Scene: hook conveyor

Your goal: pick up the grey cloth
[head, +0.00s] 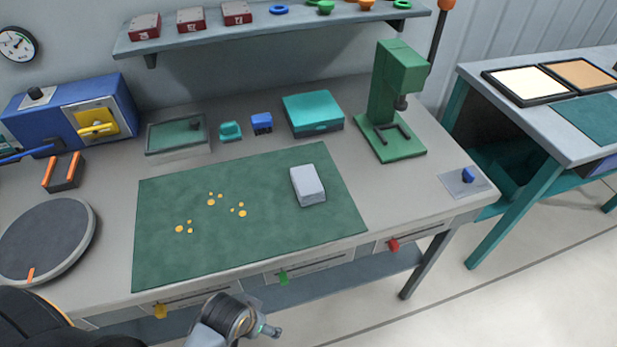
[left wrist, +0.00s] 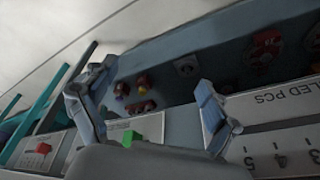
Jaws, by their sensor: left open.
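The grey cloth (head: 308,186) looks like a light grey folded block. It lies on the right part of the green mat (head: 270,262) on the workbench, with nothing touching it. In the head view, part of my arm (head: 232,318) shows at the bottom edge, below the bench front and apart from the cloth; its fingertips are not clear there. In the left wrist view my left gripper (left wrist: 156,78) has its two fingers spread, with nothing held between them. The cloth cannot be made out in the left wrist view. My right gripper is not seen.
Small yellow pieces (head: 211,202) lie on the mat left of the cloth. A teal box (head: 312,113) and a green press (head: 396,85) stand behind. A round dark turntable (head: 45,240) is at left. Drawers with yellow, green (head: 283,278) and red knobs line the front.

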